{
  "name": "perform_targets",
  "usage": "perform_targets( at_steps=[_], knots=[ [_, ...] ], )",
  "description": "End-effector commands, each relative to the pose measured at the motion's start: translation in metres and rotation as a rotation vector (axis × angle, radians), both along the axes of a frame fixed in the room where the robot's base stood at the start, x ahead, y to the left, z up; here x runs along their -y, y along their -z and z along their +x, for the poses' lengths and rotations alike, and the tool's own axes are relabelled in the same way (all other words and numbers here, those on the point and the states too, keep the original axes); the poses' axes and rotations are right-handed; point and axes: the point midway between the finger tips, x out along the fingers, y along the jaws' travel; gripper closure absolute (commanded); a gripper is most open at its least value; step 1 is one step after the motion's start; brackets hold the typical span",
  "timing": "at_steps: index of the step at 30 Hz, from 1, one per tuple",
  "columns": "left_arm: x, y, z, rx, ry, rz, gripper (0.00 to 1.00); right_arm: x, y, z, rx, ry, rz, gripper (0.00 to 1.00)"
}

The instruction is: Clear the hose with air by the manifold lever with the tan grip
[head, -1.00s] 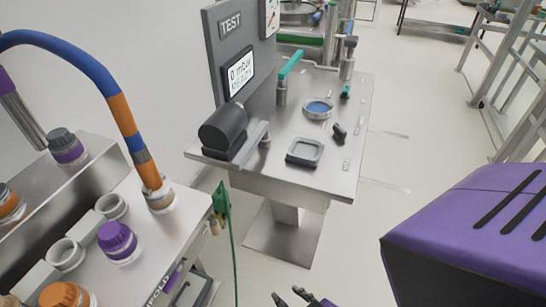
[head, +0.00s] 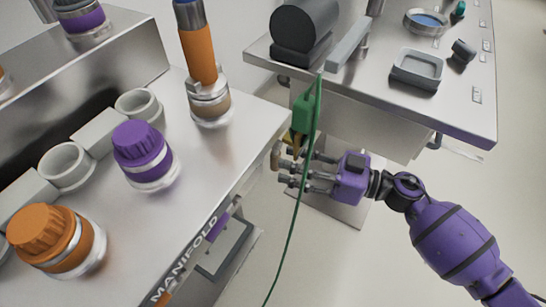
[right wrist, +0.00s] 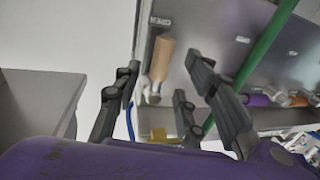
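The hose with the orange cuff (head: 197,52) stands upright in a port on the manifold top. My left gripper is not in view.
A green air line (head: 298,215) hangs past my right fingers, also close in the right wrist view (right wrist: 268,42). A purple-grip lever (right wrist: 258,100) and an orange-grip one (right wrist: 298,100) sit farther along the panel. The test bench (head: 375,110) stands behind my right gripper.

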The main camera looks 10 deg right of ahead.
Motion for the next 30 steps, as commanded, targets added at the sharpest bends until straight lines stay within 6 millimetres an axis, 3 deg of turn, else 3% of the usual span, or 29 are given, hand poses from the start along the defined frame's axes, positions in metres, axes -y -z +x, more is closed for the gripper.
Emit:
perform_targets(
  at_steps=[3, 9, 19, 27, 30],
  knots=[
    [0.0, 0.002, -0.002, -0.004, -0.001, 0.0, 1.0, -0.019, 0.0, 0.009, 0.001, 0.0, 0.003, 0.62],
    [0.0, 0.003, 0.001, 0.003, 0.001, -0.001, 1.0, -0.038, 0.0, 0.018, 0.0, 0.002, 0.001, 0.62],
    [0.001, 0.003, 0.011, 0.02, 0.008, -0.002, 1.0, -0.041, 0.001, 0.019, -0.001, 0.002, 0.001, 0.62],
    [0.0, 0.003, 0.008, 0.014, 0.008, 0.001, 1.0, -0.041, 0.001, 0.019, -0.001, 0.003, 0.001, 0.98],
    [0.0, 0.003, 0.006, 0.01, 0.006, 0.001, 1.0, -0.041, 0.001, 0.019, -0.001, 0.003, 0.001, 1.0]
  ],
)
